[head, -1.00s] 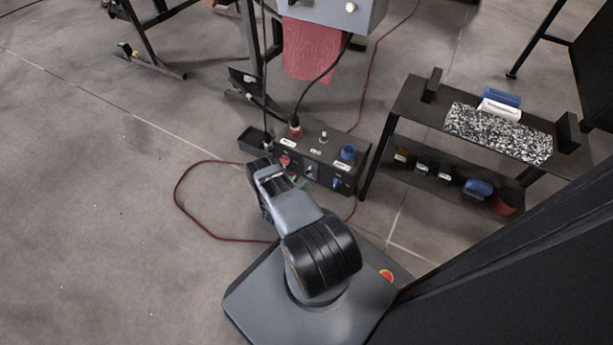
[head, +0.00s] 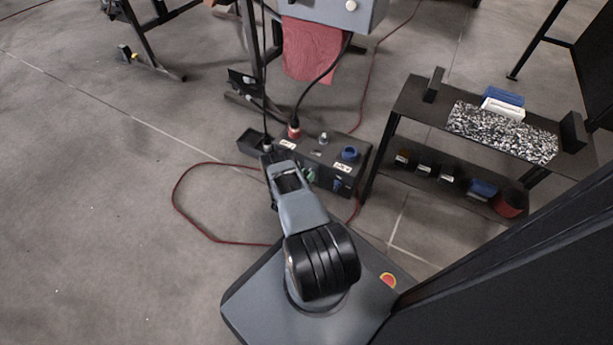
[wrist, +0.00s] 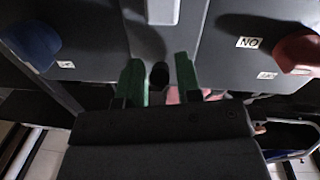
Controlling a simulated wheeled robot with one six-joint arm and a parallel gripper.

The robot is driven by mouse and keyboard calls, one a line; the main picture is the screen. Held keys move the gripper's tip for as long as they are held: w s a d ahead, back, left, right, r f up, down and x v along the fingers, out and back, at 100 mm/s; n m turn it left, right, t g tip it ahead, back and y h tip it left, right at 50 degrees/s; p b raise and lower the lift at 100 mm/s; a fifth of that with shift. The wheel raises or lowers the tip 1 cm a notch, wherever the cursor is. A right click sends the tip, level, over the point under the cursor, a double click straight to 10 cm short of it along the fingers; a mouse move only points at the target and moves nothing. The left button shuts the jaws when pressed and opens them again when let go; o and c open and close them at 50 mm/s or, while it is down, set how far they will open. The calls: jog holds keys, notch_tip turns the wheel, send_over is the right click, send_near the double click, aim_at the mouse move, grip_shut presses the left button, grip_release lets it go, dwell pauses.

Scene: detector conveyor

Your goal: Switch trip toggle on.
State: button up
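The black control box (head: 335,162) stands on the floor, and my arm reaches over its front left part. My gripper (wrist: 160,62) shows two green fingers, spread apart, in the wrist view. A small dark rounded end (wrist: 160,76) lies between them; I cannot tell whether they touch it. A pale grey stub (wrist: 163,10) stands on the panel beyond the fingertips, between a blue knob (wrist: 34,45) and a red knob (wrist: 297,50). I cannot tell which of these is the trip toggle. An ON label (wrist: 248,42) appears near the red knob.
A small silver post (head: 322,139) and a blue cap (head: 349,154) stand on the box top. A black cable runs up from a red plug (head: 294,130). A shelf (head: 408,98) stands at right. A red cable (head: 176,195) loops across open floor at left.

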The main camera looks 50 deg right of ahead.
aim_at(310, 170)
grip_shut()
jog(key=shift+r+y+p, duration=0.55)
jog(key=shift+y+p, duration=0.35)
jog(key=shift+p, duration=0.1)
jog(key=y+p, duration=0.2)
jog(key=shift+r+g+y, duration=0.3)
jog(key=shift+r, duration=0.1)
jog(key=shift+d+r+n+g+y+p, duration=0.1)
jog(key=shift+r+g+y+p, duration=0.15)
jog(key=shift+y, duration=0.6)
jog(key=shift+d+r+n+g+y+p, duration=0.1)
jog(key=shift+r+g+y+p, duration=0.1)
jog(key=shift+y, duration=0.7)
jog(key=shift+d+r+n+g+y+p, duration=0.15)
jog(key=shift+g+y, duration=0.1)
jog(key=shift+y, duration=0.6)
